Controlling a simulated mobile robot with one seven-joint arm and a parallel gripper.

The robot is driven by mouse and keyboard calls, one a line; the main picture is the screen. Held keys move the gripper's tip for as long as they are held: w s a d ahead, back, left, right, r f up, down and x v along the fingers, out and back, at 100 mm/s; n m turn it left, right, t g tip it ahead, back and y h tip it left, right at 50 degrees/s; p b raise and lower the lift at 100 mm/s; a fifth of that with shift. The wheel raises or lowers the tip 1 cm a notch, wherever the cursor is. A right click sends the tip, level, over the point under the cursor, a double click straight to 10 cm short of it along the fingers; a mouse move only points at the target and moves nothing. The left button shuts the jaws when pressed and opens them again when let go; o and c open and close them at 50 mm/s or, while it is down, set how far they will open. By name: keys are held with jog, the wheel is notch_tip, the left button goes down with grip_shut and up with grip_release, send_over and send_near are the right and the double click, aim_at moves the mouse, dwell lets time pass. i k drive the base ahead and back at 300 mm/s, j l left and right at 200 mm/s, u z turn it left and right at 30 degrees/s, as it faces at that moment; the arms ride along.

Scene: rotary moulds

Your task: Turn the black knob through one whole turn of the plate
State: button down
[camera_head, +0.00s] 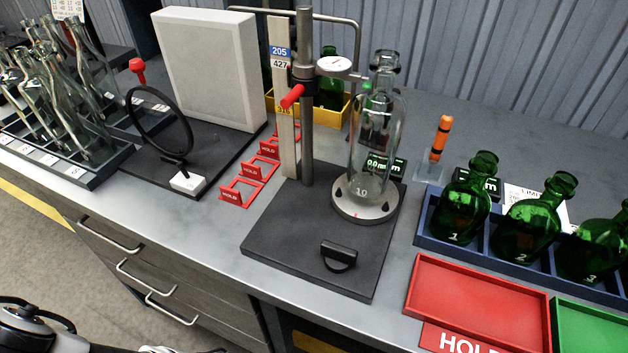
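The black knob (338,256) sits on the front of a dark base board (290,245). A clear glass bottle (372,135) marked 10 stands upright on the plate. A white dial gauge (335,65) on a post (306,130) reaches to the bottle's neck. A small display behind the bottle seems to read 0.0 mm. My gripper's fingers are not in view; only a black and white part, probably of my arm, shows at the lower left.
Red HOLD stands (241,192) line the left of the board. A black ring (159,122) and white panel (212,68) stand farther left, beside racked clear bottles. A blue rack (428,236) with green bottles and a red tray (480,300) lie right. Space before the knob is clear.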

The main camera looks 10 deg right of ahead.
aim_at(339, 259)
jog(key=k+l, duration=0.15)
jog(key=k, duration=0.25)
jog(key=k+l, duration=0.15)
jog(key=k, duration=0.25)
jog(key=k+l, duration=0.2)
jog(key=k, duration=0.2)
jog(key=i, duration=0.5)
